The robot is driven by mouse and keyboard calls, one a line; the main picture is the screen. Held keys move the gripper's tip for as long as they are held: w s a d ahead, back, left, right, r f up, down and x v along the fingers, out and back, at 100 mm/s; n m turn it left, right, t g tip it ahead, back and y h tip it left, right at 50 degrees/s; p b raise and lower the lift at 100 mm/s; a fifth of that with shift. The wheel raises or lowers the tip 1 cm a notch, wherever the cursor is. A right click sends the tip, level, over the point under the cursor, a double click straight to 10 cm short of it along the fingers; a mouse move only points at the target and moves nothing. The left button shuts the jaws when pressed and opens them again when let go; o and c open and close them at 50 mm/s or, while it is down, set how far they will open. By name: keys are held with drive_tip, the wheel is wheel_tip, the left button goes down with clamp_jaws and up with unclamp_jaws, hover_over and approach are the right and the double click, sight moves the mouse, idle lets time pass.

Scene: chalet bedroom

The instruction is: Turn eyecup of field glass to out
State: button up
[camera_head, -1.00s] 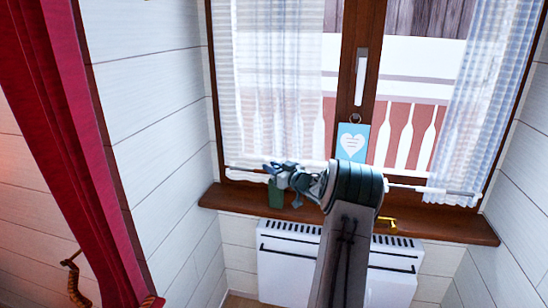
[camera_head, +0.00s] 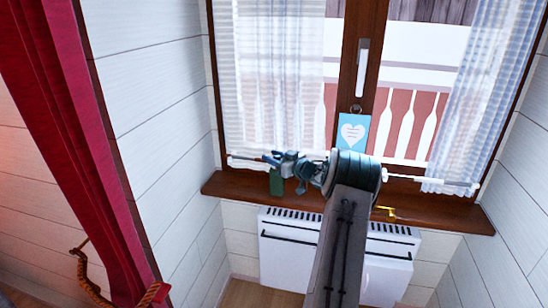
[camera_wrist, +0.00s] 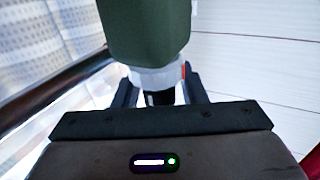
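The field glass (camera_head: 276,182) is a green body on the left part of the windowsill, partly hidden by my gripper in the head view. In the wrist view its green body (camera_wrist: 145,30) fills the top middle, with a white ring (camera_wrist: 158,77) and a small red mark at the ring's right. A black eyecup (camera_wrist: 160,97) shows below the ring. My gripper (camera_wrist: 160,90) has one dark finger on each side of the eyecup, with the fingers apart and slim gaps showing. The fingertips are partly hidden behind the ring.
The wooden windowsill (camera_head: 440,212) runs below the window, with a white heater (camera_head: 290,250) under it. A blue heart card (camera_head: 352,134) hangs on the window frame. A small brass-coloured thing (camera_head: 385,210) is right of my arm. A red curtain (camera_head: 65,130) hangs at left.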

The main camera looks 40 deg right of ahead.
drive_tip(key=shift+o, duration=0.4)
drive_tip(key=v, duration=1.3)
drive_tip(key=shift+s+d, duration=0.15)
drive_tip(key=shift+s, duration=0.25)
drive_tip(key=w+a+r+m+g+h+p, duration=0.1)
drive_tip(key=w+a+r+h+p, duration=0.1)
drive_tip(key=w+a+r+h, duration=0.35)
drive_tip(key=a+r+m+g+h+p, duration=0.2)
drive_tip(key=a+r+g+h, duration=0.15)
drive_tip(key=a+r, duration=0.65)
drive_tip(key=s+a+f+g+y+p, duration=0.1)
drive_tip(key=s+a+g, duration=0.4)
drive_tip(key=s+a, duration=0.8)
drive_tip(key=s+a+f+g+y+p, duration=0.2)
drive_tip(key=s+a+f+g+y, duration=0.1)
drive_tip(key=s+a, duration=1.1)
drive_tip(key=s+f+g, duration=0.1)
drive_tip(key=s+g, duration=0.1)
drive_tip(key=s, duration=0.1)
drive_tip(key=shift+a+y+p, duration=0.2)
drive_tip(key=shift+y+p, duration=0.1)
